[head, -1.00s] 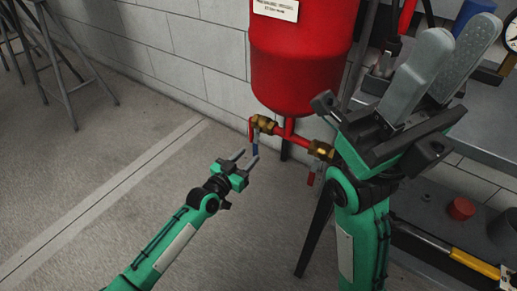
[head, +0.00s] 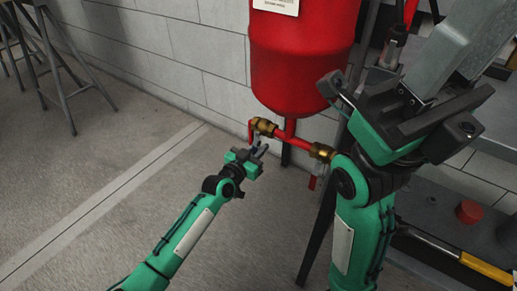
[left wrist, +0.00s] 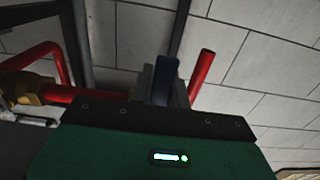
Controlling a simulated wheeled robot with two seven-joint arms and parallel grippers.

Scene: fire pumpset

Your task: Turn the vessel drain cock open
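Under the red vessel (head: 302,60), a red drain pipe (head: 294,139) carries a brass cock (head: 264,127) at its left end and another brass valve (head: 322,151) at its right. My left gripper (head: 260,151) is just below the left cock, its fingers still a little apart. In the left wrist view a dark blue lever (left wrist: 164,80) stands upright at the grey fingers; contact with it cannot be told. The lever is mostly hidden by the gripper in the head view. My right gripper (head: 466,45) is raised at the right, fingers apart and empty.
A red handle (head: 313,182) hangs below the right valve. A dark stand leg (head: 318,236) runs down beside my right arm. A yellow-handled tool (head: 485,267) lies at lower right.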

